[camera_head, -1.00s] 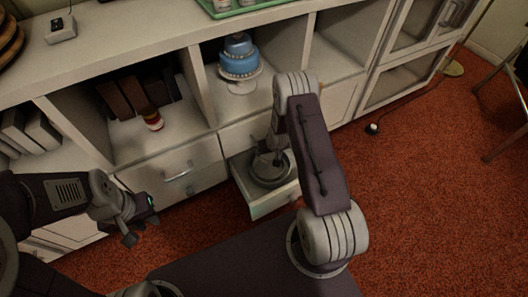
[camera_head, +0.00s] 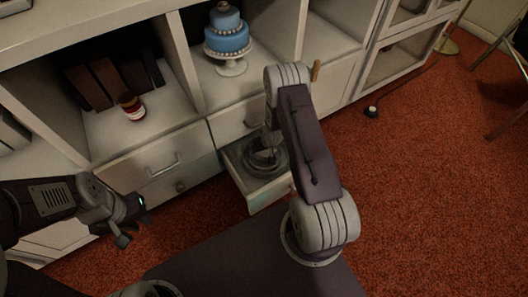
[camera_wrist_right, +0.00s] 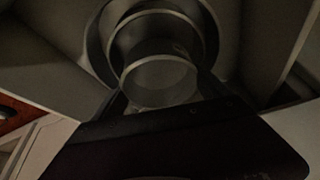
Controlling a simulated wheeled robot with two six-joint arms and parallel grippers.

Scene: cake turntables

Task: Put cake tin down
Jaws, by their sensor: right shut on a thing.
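A round grey cake tin (camera_wrist_right: 160,80) is between the fingers of my right gripper (camera_wrist_right: 160,98) in the right wrist view, and the gripper is shut on it. Larger round grey rims (camera_wrist_right: 110,38) surround it there. In the head view, round grey tins (camera_head: 266,164) sit low in the open drawer (camera_head: 272,194). My right forearm comes down over the drawer and partly hides the right gripper and the held tin. I cannot tell whether the held tin touches what is under it. My left gripper (camera_head: 134,222) is open and empty, left of the drawer above the red carpet.
A blue tiered cake (camera_head: 227,32) on a white stand (camera_head: 231,67) is in the shelf above. A red jar (camera_head: 132,106) and dark books (camera_head: 110,78) stand in the compartment to the left. The closed drawer (camera_head: 160,170) is beside the open one.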

